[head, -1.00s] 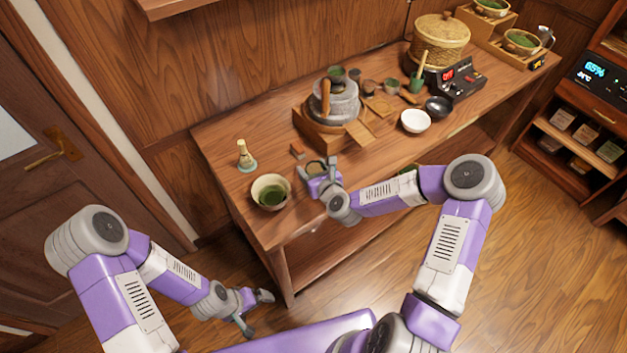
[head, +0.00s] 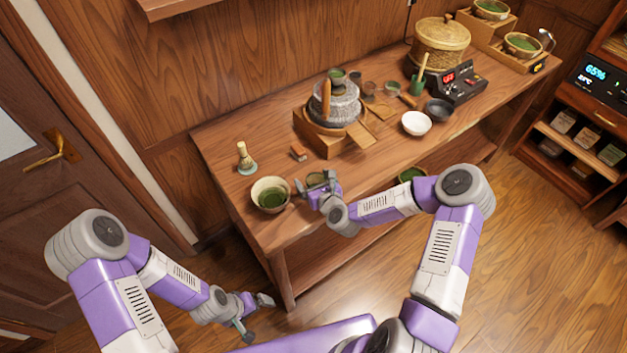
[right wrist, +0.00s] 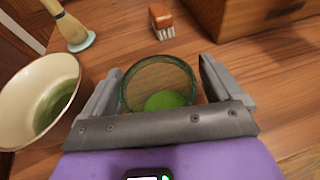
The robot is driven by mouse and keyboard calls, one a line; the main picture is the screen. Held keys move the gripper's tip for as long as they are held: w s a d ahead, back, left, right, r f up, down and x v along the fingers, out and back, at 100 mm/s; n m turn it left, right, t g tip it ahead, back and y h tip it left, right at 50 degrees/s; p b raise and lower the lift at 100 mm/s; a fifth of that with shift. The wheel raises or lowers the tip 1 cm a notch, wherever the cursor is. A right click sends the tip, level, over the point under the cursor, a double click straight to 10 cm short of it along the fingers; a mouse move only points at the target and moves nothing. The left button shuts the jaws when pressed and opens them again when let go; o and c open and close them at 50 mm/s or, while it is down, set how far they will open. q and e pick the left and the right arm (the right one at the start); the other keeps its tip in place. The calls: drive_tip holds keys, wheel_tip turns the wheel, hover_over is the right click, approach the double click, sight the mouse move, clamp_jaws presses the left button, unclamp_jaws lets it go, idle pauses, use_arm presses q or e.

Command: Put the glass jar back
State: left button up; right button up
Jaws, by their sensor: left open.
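The glass jar, a round see-through vessel with a dark green rim and bright green matter inside (right wrist: 160,88), stands on the wooden table; in the head view it is small and partly hidden by my gripper (head: 316,179). My right gripper (head: 315,187) is low over the table's front edge, with one finger on each side of the jar. In the right wrist view the fingers (right wrist: 160,85) look open, with narrow gaps to the jar; contact is hard to judge. My left gripper (head: 258,317) is open and empty, below the table's front left corner.
A cream bowl with green contents (head: 270,194) stands close left of the jar. A stone mill on a wooden base (head: 335,110) stands farther back. A white bowl (head: 416,123) is to the right.

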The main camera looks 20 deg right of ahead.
drive_tip(key=shift+r, duration=0.1)
drive_tip(key=shift+r+p, duration=0.2)
drive_tip(key=shift+p, duration=0.1)
drive_tip(key=p+v, duration=0.1)
drive_tip(key=v, duration=1.1)
drive_tip(key=shift+f, duration=0.2)
